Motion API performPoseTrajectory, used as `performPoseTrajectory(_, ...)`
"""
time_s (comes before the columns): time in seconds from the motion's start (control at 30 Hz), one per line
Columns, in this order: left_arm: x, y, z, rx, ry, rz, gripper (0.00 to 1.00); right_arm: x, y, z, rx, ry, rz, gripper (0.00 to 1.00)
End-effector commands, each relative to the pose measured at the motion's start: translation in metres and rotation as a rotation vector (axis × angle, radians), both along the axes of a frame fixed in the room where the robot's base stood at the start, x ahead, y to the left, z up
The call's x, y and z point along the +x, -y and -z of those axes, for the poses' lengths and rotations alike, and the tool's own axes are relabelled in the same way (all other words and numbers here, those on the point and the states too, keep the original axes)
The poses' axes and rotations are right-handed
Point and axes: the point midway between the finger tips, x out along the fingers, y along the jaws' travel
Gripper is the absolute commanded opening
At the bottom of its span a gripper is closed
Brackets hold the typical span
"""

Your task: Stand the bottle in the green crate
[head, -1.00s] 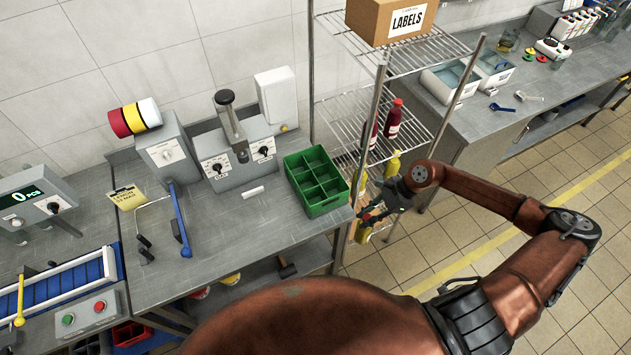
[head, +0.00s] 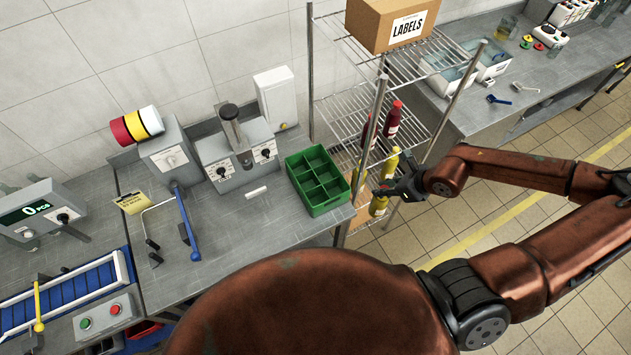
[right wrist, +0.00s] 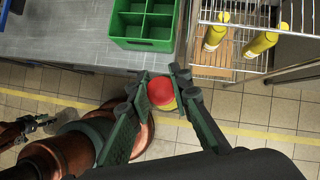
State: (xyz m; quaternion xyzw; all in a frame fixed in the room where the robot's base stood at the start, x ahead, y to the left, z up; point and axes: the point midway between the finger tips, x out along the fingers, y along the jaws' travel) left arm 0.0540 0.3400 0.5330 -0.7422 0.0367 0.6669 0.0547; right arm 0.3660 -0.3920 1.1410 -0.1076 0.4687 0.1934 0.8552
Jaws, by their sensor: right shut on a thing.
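The bottle, yellow with a red cap, is held in my right gripper (head: 384,190). Its yellow body (head: 378,207) shows just below the fingers in the head view. In the right wrist view its red cap (right wrist: 160,90) sits between the two fingers of my right gripper (right wrist: 160,82). The green crate (head: 318,178) stands at the right end of the grey bench, left of the gripper, and its visible compartments look empty. It also shows at the top of the right wrist view (right wrist: 142,43). My left gripper (right wrist: 38,124) shows small at the left of that view; its opening is unclear.
A wire rack (head: 378,100) stands behind the gripper, with yellow bottles (right wrist: 262,42), red bottles (head: 393,118) and a labels box (head: 395,25). A blue-handled lever (head: 186,222) and a mixer (head: 236,155) are left of the crate. Open floor lies right of the bench.

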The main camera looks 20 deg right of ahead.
Motion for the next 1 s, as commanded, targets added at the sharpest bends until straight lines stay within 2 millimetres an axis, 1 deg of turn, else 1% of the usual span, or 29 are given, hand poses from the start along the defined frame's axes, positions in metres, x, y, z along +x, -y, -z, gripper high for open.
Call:
performPoseTrajectory(0.07, -0.001, 0.0, -0.001, 0.0, -0.002, 0.0, 0.45, -0.002, -0.001, -0.003, 0.0, 0.0, 0.011, 0.0)
performPoseTrajectory(0.17, -0.003, 0.0, 0.004, 0.0, -0.004, -0.001, 0.45, 0.001, -0.004, -0.003, 0.001, 0.002, 0.018, 0.0)
performPoseTrajectory(0.4, -0.008, 0.0, 0.04, 0.0, -0.011, -0.001, 0.45, 0.027, -0.013, 0.001, -0.001, 0.005, 0.022, 0.0)
performPoseTrajectory(0.47, -0.009, 0.0, 0.042, 0.0, -0.012, -0.001, 0.45, 0.031, -0.014, -0.001, 0.001, 0.006, 0.027, 0.0)
performPoseTrajectory(0.77, -0.009, 0.0, 0.067, 0.0, -0.012, -0.001, 0.45, 0.055, -0.027, -0.003, 0.003, 0.007, 0.022, 0.0)
performPoseTrajectory(0.83, -0.008, 0.001, 0.065, -0.001, -0.012, -0.001, 0.45, 0.061, -0.028, -0.005, 0.004, 0.007, 0.025, 0.0)
performPoseTrajectory(1.0, -0.006, 0.001, 0.068, -0.001, -0.008, -0.001, 0.45, 0.073, -0.034, -0.006, 0.004, 0.008, 0.024, 0.0)
